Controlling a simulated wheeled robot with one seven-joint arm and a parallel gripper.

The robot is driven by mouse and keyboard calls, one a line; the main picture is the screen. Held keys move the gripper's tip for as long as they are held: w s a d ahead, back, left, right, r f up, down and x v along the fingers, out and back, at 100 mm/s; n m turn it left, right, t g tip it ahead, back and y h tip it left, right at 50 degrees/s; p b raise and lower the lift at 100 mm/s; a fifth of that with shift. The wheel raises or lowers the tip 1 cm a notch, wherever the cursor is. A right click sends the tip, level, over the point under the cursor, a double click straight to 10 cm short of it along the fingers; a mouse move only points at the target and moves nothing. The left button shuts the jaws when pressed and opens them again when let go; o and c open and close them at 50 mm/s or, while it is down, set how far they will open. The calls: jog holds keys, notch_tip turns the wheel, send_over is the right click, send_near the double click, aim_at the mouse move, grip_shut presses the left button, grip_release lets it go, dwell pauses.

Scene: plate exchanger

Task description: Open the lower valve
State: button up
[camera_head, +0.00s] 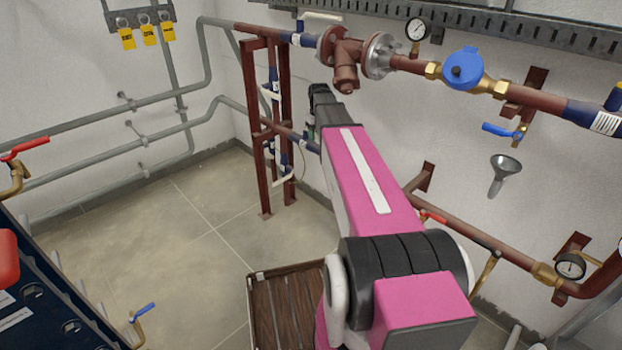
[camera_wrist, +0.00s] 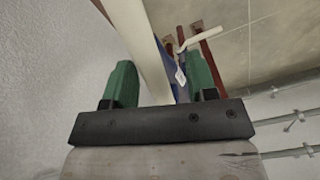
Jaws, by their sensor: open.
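In the wrist view my gripper (camera_wrist: 162,82) is open, its two green fingers apart. A long pale bar (camera_wrist: 146,45), perhaps a valve lever close to the camera, runs between the fingers; contact cannot be told. Beyond it are a blue pipe section (camera_wrist: 181,68) and a smaller white lever (camera_wrist: 200,40). In the head view my pink arm reaches toward the rust-red pipe stand, and hides most of my gripper. The stand carries an upper white-handled valve (camera_head: 270,91) and a lower white lever (camera_head: 284,178). Which lever lies between my fingers cannot be told.
A flanged strainer (camera_head: 346,62) and a blue meter (camera_head: 463,69) sit on the upper pipe, right of the stand. Grey pipes (camera_head: 90,108) run along the left wall. A brown slatted crate (camera_head: 282,306) stands below my arm. The floor at left centre is clear.

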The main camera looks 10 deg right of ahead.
jog(key=w+a+m, duration=0.6)
jog(key=a+m, duration=0.7)
jog(key=m, duration=0.1)
notch_tip(320, 180, up, 10)
jog(key=r, duration=0.1)
jog(key=s+d+f+n, duration=0.1)
jog(key=s+f+n, duration=0.4)
jog(key=s+f, duration=0.7)
jog(key=s+d+f+n, duration=0.1)
jog(key=s+f+n, duration=0.5)
jog(key=s+f, duration=0.5)
jog(key=s, duration=0.8)
jog(key=shift+f, duration=0.35)
jog(key=shift+w, duration=0.15)
jog(key=w+a+r+m, duration=0.1)
jog(key=w+r+m, duration=0.4)
jog(key=w+r, duration=0.85)
jog(key=w+r+m, duration=0.6)
jog(key=w+r, duration=0.4)
jog(key=w, duration=0.6)
notch_tip(320, 180, down, 11)
jog(key=shift+w+a, duration=0.15)
jog(key=shift+a, duration=0.05)
